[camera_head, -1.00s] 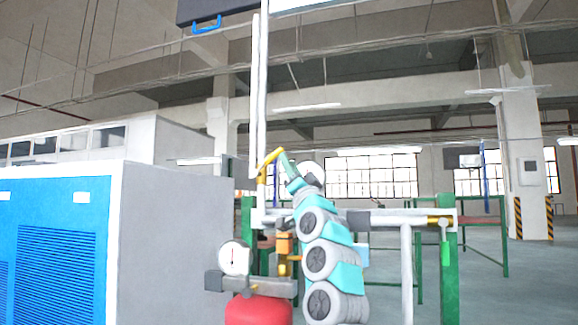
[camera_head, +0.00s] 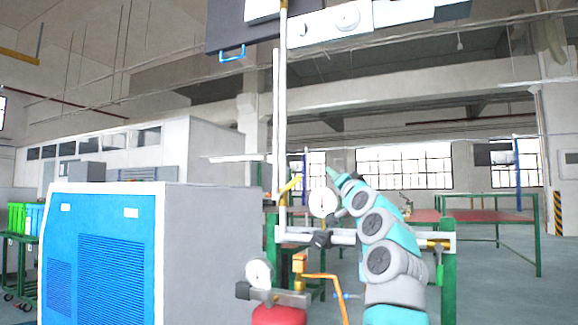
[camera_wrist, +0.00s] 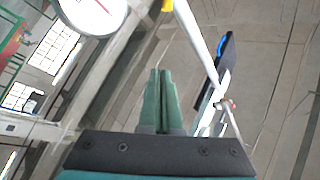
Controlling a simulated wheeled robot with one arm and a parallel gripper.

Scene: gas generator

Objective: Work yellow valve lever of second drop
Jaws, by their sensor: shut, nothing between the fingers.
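A yellow valve lever (camera_head: 290,187) sits on the white vertical pipe (camera_head: 282,120) in the head view, tilted up to the right. My gripper (camera_head: 331,172) is to the right of the lever, with a gap between them in the picture. The depth between them is hard to judge. In the wrist view, my green fingers (camera_wrist: 162,98) are closed together and hold nothing. A small yellow part (camera_wrist: 167,5) shows at the top edge there, beside the white pipe. I cannot tell which drop this lever belongs to.
A round gauge (camera_head: 322,202) hangs just below my gripper. Another gauge (camera_head: 259,273) stands above a red tank (camera_head: 279,315), near an orange pipe (camera_head: 325,277). A blue and grey cabinet (camera_head: 110,255) fills the left. A dark panel with a blue handle (camera_head: 232,53) is overhead.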

